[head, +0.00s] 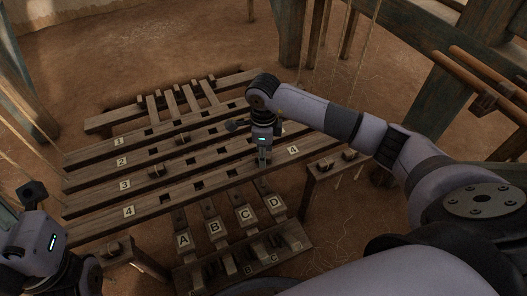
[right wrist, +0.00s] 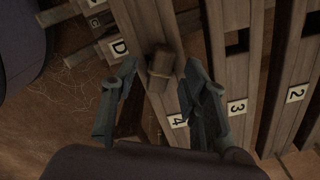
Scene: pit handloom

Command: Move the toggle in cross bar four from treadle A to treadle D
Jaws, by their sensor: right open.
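Cross bar four (head: 215,181) is the nearest slatted bar. Its slots toward A, B and C look empty in the head view. A short wooden toggle (right wrist: 162,62) sits on cross bar four, toward the treadle D end, in the right wrist view. How deep it is seated I cannot tell. My right gripper (right wrist: 160,75) is open, one finger on each side of the toggle, with gaps visible. In the head view my right gripper (head: 263,158) hides that spot. Treadle D (head: 274,203) and treadle A (head: 183,240) lie below. My left gripper (head: 34,195) is at the left edge, its jaws unclear.
Treadles B (head: 214,228) and C (head: 245,215) lie between A and D. Hanging cords and wooden posts stand at the right and back.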

